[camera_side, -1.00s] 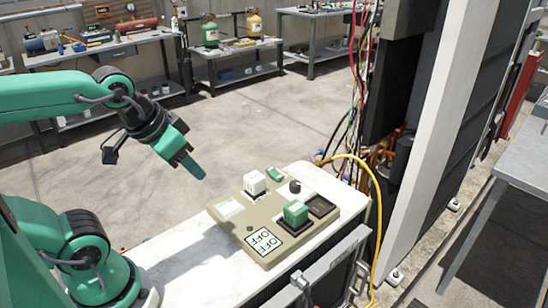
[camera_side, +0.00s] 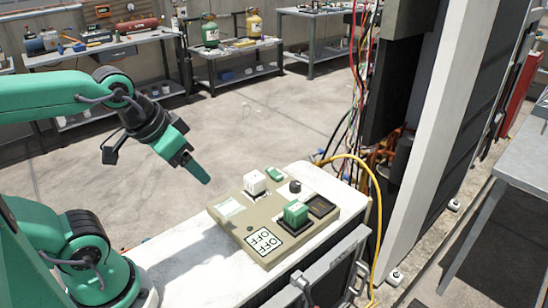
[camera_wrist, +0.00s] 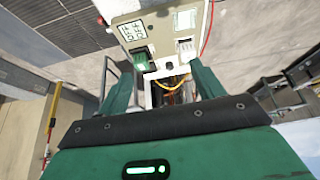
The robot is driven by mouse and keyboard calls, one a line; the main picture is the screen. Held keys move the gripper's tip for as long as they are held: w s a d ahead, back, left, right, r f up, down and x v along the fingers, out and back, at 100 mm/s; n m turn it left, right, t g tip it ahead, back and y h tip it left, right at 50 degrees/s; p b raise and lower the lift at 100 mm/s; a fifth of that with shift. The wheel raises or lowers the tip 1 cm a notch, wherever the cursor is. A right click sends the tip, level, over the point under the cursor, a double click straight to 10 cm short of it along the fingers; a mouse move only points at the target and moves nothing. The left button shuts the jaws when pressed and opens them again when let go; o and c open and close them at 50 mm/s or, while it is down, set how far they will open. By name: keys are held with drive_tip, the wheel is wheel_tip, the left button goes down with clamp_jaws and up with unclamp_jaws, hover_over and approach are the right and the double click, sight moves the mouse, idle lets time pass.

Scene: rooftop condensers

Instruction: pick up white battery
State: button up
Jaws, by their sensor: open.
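The white battery (camera_side: 255,183) stands upright near the back of a beige panel (camera_side: 228,211) on a white counter. It also shows in the wrist view (camera_wrist: 186,48), toward the right side of the panel (camera_wrist: 124,10). My gripper (camera_side: 204,178) is open and empty, up and to the left of the white battery and apart from it. In the wrist view, the two green fingers of my gripper (camera_wrist: 162,76) are spread wide, with nothing between their tips.
A green battery (camera_side: 296,212) stands in a dark socket at the panel's front right. A black knob (camera_side: 295,186) and a small green piece (camera_side: 276,173) are near the white battery. A yellow hose (camera_side: 376,205) curves past the counter's right end.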

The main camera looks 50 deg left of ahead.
drive_tip(key=shift+w, duration=0.1)
drive_tip(key=g, duration=0.6)
hover_over(255, 176)
drive_tip(key=f, duration=1.1)
drive_tip(key=shift+s+d+f, duration=0.1)
drive_tip(key=shift+s+d, duration=0.05)
drive_tip(key=shift+s, duration=0.1)
drive_tip(key=shift+w+f, duration=0.15)
drive_tip(key=shift+f, duration=0.15)
drive_tip(key=shift+f, duration=1.3)
